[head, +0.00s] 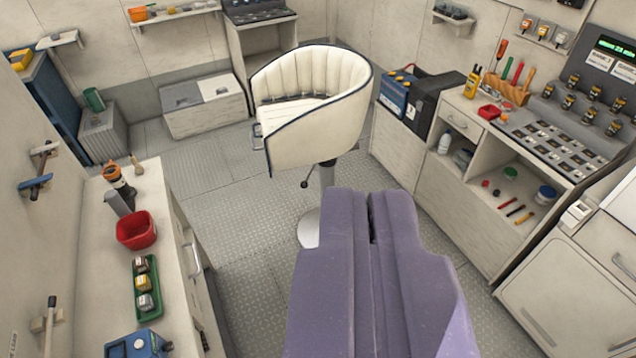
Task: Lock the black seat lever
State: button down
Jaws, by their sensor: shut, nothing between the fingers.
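A cream tub seat (312,105) with dark blue piping stands on a pedestal in the middle of the floor. A small black lever (306,183) with a dark knob sticks out under the seat, to the left of the pedestal column (327,175). My purple gripper (371,198) fills the lower middle of the head view. Its two fingers lie side by side with only a thin dark slit between them, and it is shut and empty. It appears nearer the camera than the seat and to the right of the lever. It hides part of the round pedestal base (309,228).
A left counter (178,255) carries a red bin (136,230), a green tray (147,290) and tools. A right workbench (450,200) holds tools and a sloped panel. A low white locker (203,104) stands behind the seat. The patterned metal floor (232,200) left of the seat is clear.

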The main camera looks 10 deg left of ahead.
aim_at(304, 184)
jog(key=i+l+z, duration=0.2)
jog(key=i+l, duration=0.8)
jog(key=i+j+z, duration=0.1)
jog(key=i, duration=0.4)
jog(key=i+j+z, duration=0.15)
jog(key=i+j, duration=0.15)
jog(key=i, duration=0.2)
jog(key=j+z, duration=0.15)
jog(key=j, duration=1.75)
